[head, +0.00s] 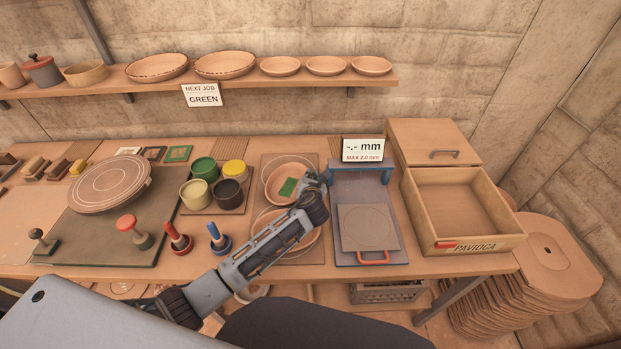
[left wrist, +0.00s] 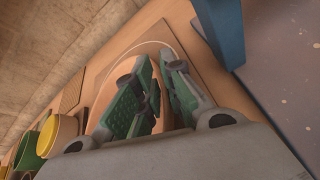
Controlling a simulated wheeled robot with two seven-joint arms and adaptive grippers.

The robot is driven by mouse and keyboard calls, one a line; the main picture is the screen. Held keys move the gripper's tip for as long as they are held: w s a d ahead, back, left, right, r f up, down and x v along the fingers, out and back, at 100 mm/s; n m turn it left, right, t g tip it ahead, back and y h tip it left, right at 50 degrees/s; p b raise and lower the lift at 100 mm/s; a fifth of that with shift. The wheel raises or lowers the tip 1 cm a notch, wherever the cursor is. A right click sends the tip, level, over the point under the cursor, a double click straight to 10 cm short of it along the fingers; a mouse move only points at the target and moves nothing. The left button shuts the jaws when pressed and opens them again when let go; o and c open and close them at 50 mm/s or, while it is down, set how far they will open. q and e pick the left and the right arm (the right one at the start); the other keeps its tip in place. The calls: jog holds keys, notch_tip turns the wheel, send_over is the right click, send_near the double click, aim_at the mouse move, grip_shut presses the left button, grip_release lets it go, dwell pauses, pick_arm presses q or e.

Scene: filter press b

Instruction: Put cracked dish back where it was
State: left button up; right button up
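A second dish (head: 306,240) lies nearer on the same board, partly behind my arm. No crack can be made out on either dish. My right gripper is not in view.
Several dishes, such as this large one (head: 225,65), stand on the wall shelf (head: 300,82). The blue gauge stand (head: 367,178) with a clay slab and an open wooden box (head: 462,205) are to the right. Paint pots (head: 204,167) and blue and red stamps (head: 217,240) are to the left.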

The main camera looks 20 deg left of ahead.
pick_arm(q)
jog(key=o, duration=0.4)
jog(key=shift+c, duration=0.2)
jog(key=shift+r, duration=0.1)
jog(key=shift+v, duration=6)
